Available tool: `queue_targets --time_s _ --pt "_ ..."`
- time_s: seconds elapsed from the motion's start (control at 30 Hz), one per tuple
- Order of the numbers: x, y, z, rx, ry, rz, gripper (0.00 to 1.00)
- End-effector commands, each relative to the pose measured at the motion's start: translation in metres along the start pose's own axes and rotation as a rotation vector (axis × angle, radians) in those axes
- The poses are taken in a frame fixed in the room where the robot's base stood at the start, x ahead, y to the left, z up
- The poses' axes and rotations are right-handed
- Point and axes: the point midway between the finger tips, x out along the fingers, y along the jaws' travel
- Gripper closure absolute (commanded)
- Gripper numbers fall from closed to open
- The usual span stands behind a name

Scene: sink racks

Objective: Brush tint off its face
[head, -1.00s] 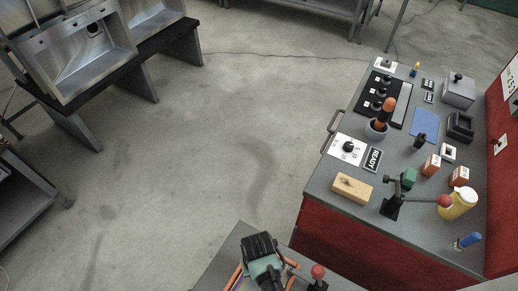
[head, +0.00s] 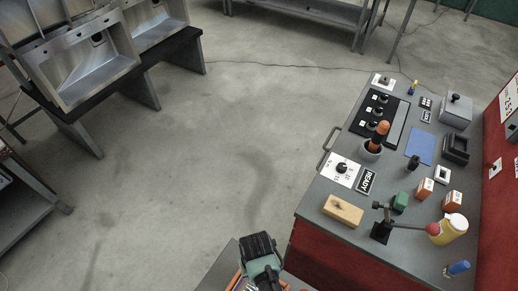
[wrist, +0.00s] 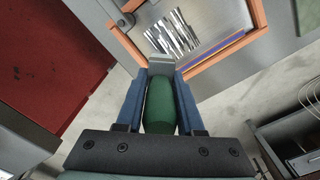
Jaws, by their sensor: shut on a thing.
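My gripper (wrist: 161,78) is shut on a green handle (wrist: 161,106) with a flat grey head, seen in the wrist view. The handle lies between the two blue fingers. Ahead of it is an orange-framed panel (wrist: 256,14) with a grey face. Dark and white streaks (wrist: 174,36) mark that face, and a blue strip runs along its lower edge. The grey head is at the near corner of the frame; I cannot tell whether it touches. In the head view, a bit of the orange frame (head: 237,281) shows beside my wrist, and my fingertips are hidden.
Steel sinks (head: 95,80) stand on a rack at upper left. The floor (head: 200,150) between is clear.

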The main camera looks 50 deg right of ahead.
Motion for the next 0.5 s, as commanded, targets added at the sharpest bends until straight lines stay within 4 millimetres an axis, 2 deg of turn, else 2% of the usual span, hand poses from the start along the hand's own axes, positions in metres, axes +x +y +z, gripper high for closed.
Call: queue_targets --time_s 0.03,0.3,0.5 --pt "-0.010 -0.001 -0.001 -0.001 0.000 0.000 1.00" --pt "-0.033 -0.005 -0.005 -0.003 0.000 0.000 1.00" --pt "-0.038 -0.006 -0.006 -0.004 0.000 0.000 1.00"
